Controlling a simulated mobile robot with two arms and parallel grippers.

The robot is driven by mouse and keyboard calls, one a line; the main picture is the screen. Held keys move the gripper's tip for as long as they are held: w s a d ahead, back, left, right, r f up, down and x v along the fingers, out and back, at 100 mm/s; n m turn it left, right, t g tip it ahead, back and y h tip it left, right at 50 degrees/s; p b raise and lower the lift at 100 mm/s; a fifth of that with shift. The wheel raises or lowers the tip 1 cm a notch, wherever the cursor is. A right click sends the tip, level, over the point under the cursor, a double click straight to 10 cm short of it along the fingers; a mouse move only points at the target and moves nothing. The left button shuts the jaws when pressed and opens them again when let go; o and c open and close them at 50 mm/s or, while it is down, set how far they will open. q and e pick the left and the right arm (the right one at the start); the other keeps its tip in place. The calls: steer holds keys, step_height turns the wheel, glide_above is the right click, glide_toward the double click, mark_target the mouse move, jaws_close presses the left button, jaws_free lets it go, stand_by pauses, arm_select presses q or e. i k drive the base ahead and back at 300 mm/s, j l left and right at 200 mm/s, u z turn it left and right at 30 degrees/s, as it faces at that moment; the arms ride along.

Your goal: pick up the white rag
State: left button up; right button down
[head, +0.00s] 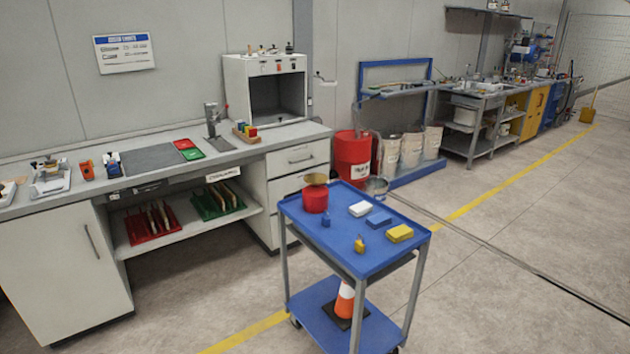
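A small white folded block that looks like the white rag (360,209) lies on the top of the blue cart (343,257), towards its back middle. A blue folded piece (379,220) lies just in front of it to the right, and a yellow block (400,233) lies further right near the cart's edge. A red pot (315,198) with a brass-coloured top stands to its left. Neither of my grippers is in view.
A small blue item (326,220) and a small yellow item (359,245) also stand on the cart top. An orange cone (345,300) stands on its lower shelf. A grey workbench (230,158) runs along the left wall. The floor right of the cart is clear.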

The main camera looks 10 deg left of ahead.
mark_target(361, 209)
steer(key=z, duration=0.5)
steer(key=i+j+z, duration=0.25)
steer(key=j+z, duration=0.25)
steer(key=i+j+z, duration=0.2)
steer(key=j, duration=0.2)
steer(key=i+j+z, duration=0.1)
steer(key=j+z, duration=0.15)
steer(key=j, duration=0.1)
